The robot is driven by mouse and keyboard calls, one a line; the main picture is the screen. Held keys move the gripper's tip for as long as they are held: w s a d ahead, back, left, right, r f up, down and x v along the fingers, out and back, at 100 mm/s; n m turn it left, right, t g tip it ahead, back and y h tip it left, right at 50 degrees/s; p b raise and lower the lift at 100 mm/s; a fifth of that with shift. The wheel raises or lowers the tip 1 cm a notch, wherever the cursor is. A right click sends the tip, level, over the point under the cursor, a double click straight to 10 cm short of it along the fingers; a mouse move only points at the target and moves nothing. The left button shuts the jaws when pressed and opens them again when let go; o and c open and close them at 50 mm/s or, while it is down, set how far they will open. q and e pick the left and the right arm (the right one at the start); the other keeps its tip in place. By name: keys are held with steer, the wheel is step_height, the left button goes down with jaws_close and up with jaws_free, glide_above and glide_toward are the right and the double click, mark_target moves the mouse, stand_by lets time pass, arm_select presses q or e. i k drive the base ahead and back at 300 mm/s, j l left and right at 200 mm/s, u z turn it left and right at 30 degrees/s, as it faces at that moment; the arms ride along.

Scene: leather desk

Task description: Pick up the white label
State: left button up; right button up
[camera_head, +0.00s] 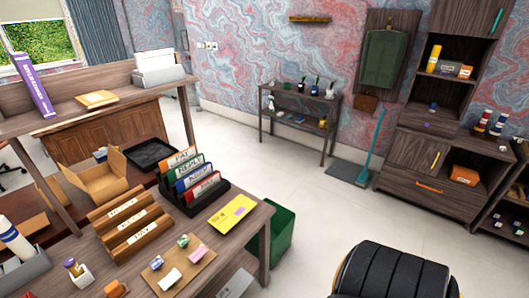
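A small white piece (170,279), which looks like the white label, lies at the front of a tan board (185,284) on the desk. A pale pink piece (198,253), a green piece (183,240) and a bluish piece (157,262) lie on the same board. They are too small for me to read any print. Neither of my grippers shows in the head view.
A wooden slotted rack (130,226) and a black file holder (206,199) stand behind the board. A yellow envelope (232,213) lies right of it. A white pen cup (81,276) and an orange object (116,289) stand left. A black chair (395,272) is at right.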

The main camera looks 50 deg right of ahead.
mark_target(166, 282)
steer(key=i+l+z, duration=0.3)
steer(key=z, duration=0.15)
steer(key=i+l+z, duration=0.3)
steer(key=z, duration=0.15)
steer(key=i+l, duration=0.1)
steer(key=i, duration=0.15)
steer(key=j+u, duration=0.25)
steer(key=k+j+u, duration=0.1)
steer(key=u, duration=0.15)
steer(key=j, duration=0.1)
